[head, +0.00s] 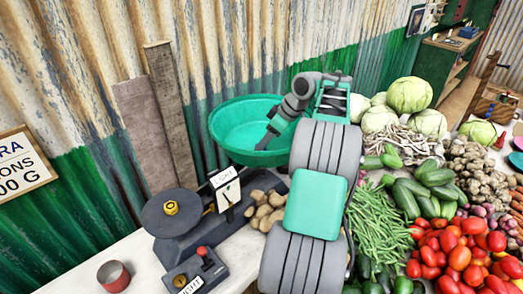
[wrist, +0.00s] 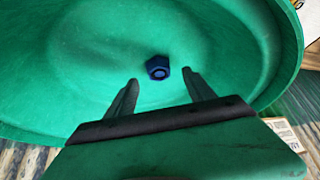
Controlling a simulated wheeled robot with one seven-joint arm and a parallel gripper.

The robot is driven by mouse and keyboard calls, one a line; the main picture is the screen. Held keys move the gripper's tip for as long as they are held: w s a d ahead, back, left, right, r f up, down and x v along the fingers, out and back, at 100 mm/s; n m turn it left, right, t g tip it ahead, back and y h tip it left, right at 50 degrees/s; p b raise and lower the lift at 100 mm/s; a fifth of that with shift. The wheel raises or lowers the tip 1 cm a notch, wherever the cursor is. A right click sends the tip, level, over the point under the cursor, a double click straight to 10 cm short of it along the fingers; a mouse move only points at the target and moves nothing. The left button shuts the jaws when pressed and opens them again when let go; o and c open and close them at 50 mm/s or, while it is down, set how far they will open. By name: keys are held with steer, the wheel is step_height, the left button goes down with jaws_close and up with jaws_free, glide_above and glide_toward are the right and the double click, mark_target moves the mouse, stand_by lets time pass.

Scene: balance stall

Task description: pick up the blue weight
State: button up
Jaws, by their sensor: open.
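The blue weight (wrist: 158,67) is a small dark blue nut-shaped piece lying on the inside of the green pan, seen in the wrist view. The green pan (head: 226,122) is a wide round bowl in the head view, and its inside (wrist: 80,60) fills most of the wrist view. My gripper (wrist: 160,85) is open and empty over the pan. In the head view my gripper reaches into the pan, and the weight cannot be seen there.
The scale's dark plate (head: 160,215) holds a brass weight (head: 171,208). Potatoes (head: 265,210), beans (head: 370,220), tomatoes (head: 465,255) and cabbages (head: 408,95) crowd the table. A corrugated wall (head: 100,100) stands behind.

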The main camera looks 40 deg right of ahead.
steer(key=x, duration=0.3)
steer(key=shift+d, duration=0.1)
jaws_close()
stand_by(0.5)
